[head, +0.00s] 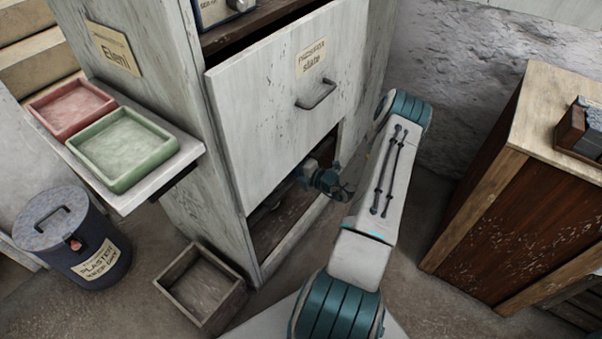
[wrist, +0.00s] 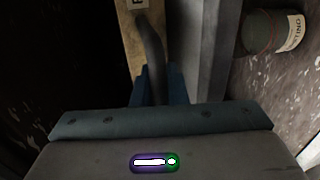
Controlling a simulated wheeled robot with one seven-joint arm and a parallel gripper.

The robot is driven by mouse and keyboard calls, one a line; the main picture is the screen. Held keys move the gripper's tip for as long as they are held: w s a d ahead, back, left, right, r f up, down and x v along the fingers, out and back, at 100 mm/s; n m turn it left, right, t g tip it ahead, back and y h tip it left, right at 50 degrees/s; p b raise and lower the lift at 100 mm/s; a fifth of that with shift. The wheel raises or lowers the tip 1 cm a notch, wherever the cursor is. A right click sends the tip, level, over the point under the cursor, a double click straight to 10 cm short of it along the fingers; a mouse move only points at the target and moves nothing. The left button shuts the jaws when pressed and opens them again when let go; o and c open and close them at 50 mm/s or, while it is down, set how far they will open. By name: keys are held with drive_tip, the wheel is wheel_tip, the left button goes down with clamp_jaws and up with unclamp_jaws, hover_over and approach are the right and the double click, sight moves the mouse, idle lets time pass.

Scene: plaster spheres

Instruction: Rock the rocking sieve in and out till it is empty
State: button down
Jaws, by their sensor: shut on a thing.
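In the wrist view my gripper (wrist: 156,84) is shut on a dark curved handle (wrist: 152,48). The handle is fixed to a pale wooden front (wrist: 128,35) with a small label, cut off at the top edge; this seems to be the rocking sieve's front. In the head view my gripper (head: 308,172) reaches into the low opening of the tall grey cabinet (head: 185,130), under its panel (head: 270,120). The sieve's inside and anything in it are hidden in both views.
A green tray (head: 160,170) and a pink tray (head: 95,92) sit on a side shelf (head: 185,160). A plaster bin (head: 95,262) and an open wooden box (head: 237,300) stand on the floor. A wooden cabinet (head: 470,230) stands at right.

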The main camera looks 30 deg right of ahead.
drive_tip(key=shift+w+r, duration=0.1)
drive_tip(key=shift+w, duration=0.1)
drive_tip(key=c, duration=1.5)
unclamp_jaws()
drive_tip(key=shift+w+a, duration=0.15)
drive_tip(key=shift+o, duration=0.2)
drive_tip(key=p+v, duration=0.3)
drive_tip(key=v, duration=1.1)
